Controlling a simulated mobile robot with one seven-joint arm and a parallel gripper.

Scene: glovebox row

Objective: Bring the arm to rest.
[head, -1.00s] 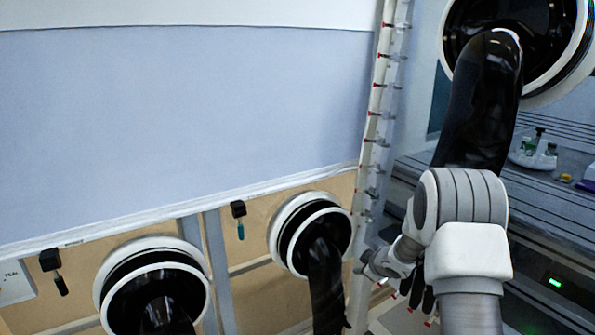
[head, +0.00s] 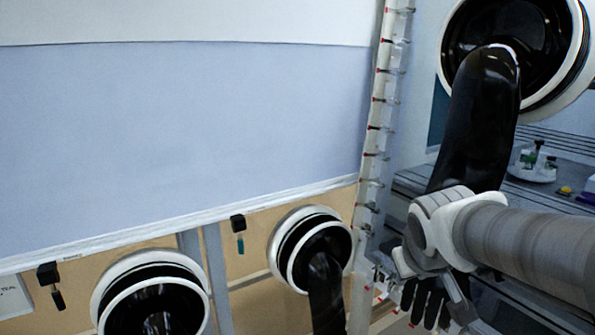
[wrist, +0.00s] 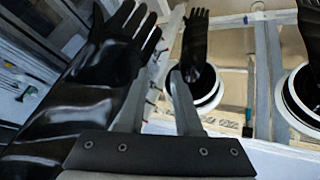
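My gripper (wrist: 160,82) shows in the wrist view with its two grey fingers spread apart and nothing held between them. In the head view my gripper (head: 432,290) is at the lower right, its fingers pointing down beside the hand of a long black glove (head: 473,125). In the wrist view that glove (wrist: 62,125) fills the left side, and my left finger overlaps its hand. I cannot tell whether they touch.
Two more black glove ports (head: 155,300) (head: 318,250) line the lower wall. A white post with red-tipped clips (head: 377,125) stands left of my gripper. The pale panel (head: 180,130) at left is clear.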

